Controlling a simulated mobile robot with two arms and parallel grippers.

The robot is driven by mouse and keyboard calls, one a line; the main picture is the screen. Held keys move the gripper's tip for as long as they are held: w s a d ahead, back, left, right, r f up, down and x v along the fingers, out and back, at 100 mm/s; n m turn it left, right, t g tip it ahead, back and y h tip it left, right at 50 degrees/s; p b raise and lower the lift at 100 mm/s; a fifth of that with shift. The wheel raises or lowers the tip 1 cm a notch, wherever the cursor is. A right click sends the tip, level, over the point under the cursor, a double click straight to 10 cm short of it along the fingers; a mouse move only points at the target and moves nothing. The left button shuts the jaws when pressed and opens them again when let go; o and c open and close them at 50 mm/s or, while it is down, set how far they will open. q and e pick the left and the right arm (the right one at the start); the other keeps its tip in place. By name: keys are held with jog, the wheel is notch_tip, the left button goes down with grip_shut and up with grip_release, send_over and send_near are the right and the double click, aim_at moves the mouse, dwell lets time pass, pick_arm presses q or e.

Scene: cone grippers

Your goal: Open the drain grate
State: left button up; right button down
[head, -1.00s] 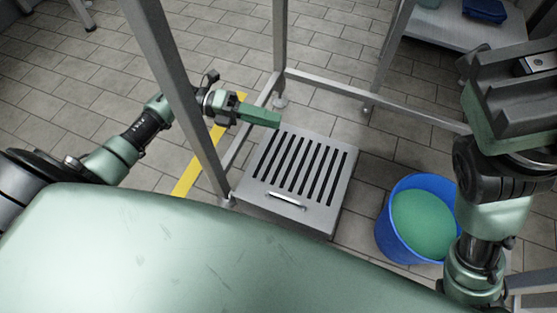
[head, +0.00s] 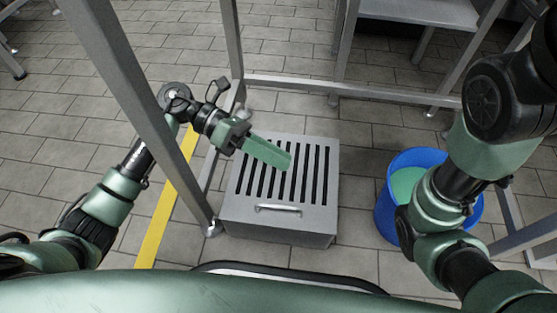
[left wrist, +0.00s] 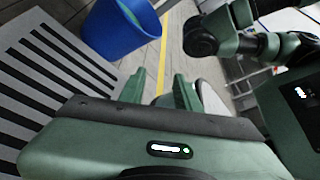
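The drain grate (head: 325,190) is a pale metal box top with several dark slots. It lies flat on the floor in the middle of the head view and looks closed. A bar handle (head: 278,208) sits on its near edge. In the left wrist view the slotted grate (left wrist: 62,82) fills the left side; its handle does not show there. My left gripper (head: 288,160) is above the grate's slots, beyond the handle and apart from it. Its two green fingers stand apart with nothing between them in the left wrist view (left wrist: 158,90). My right gripper is out of view.
A blue bucket (head: 384,212) with green inside stands right of the grate, partly behind my right arm. Metal frame legs (head: 150,105) rise left of the grate, with a rail (head: 300,83) behind it. A yellow floor line (head: 165,205) runs at left.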

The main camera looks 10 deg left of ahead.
pick_arm(q)
jog(key=shift+d, duration=0.25)
grip_shut()
dwell(1.3)
grip_release()
